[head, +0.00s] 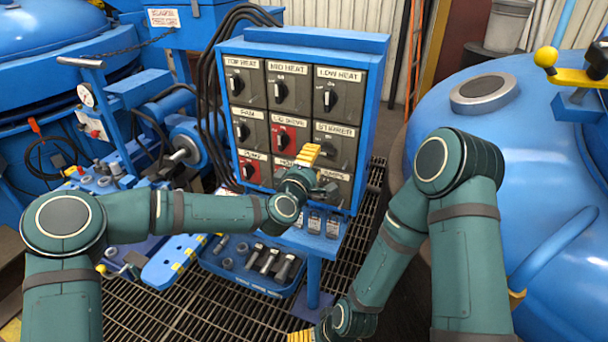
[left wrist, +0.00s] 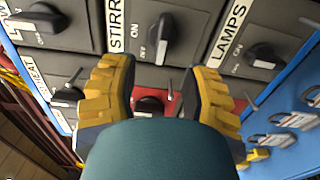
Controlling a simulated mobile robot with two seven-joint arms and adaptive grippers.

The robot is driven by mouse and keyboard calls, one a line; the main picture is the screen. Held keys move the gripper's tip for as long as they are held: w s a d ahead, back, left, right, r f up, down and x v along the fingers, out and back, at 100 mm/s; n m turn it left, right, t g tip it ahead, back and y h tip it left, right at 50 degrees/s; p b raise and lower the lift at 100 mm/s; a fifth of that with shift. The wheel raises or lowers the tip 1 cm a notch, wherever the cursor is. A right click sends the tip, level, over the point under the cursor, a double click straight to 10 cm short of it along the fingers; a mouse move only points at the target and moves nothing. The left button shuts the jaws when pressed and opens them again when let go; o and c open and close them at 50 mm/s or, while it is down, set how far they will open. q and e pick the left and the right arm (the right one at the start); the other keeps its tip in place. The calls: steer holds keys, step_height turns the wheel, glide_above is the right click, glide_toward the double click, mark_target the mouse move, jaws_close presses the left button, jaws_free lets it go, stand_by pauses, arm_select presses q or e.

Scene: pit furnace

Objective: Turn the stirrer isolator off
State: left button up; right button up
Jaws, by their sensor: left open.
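The stirrer isolator is a black rotary knob (head: 327,149) on a grey plate, in the right column and middle row of the blue switch panel (head: 300,43). In the left wrist view its knob (left wrist: 160,38) shows beside the cut-off "STIRR" label, with "ON" printed next to it; its exact setting is hard to tell. My left gripper (head: 308,155) is in front of the panel by this switch and hides part of it. Its yellow fingers (left wrist: 157,75) are apart and empty, with the knob beyond their tips. My right gripper (head: 300,336) is low, mostly cut off by the bottom edge.
The lid drive switch (head: 285,137) on a red plate and the lamps switch (left wrist: 262,56) sit close by. A tool tray (head: 245,272) lies beneath. A large blue vessel (head: 480,150) stands right.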

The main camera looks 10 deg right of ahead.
arm_select(q)
steer(key=v, duration=0.6)
steer(key=shift+s, duration=0.15)
steer(key=shift+a, duration=0.15)
steer(key=s+a+f+m+g+y, duration=0.1)
steer(key=s+a+f+m+g, duration=0.15)
steer(key=f, duration=0.45)
steer(key=s+a+f+m+g, duration=0.2)
steer(key=s+f, duration=0.1)
steer(key=f, duration=0.3)
steer(key=s+a+f+m+g+y, duration=0.1)
steer(key=s+a+f+m+g, duration=0.15)
steer(key=f, duration=0.45)
steer(key=s+a+f+m+g+y, duration=0.1)
steer(key=s+a+f+g+y, duration=0.1)
steer(key=s+a+f, duration=0.3)
steer(key=s+a+f+m+g+y, duration=0.1)
steer(key=s+a+f+g, duration=0.3)
steer(key=s+a, duration=0.6)
step_height(320, 180, down, 2)
steer(key=shift+s+f+m+y, duration=0.1)
steer(key=shift+s+m+y, duration=0.4)
steer(key=shift+s, duration=0.4)
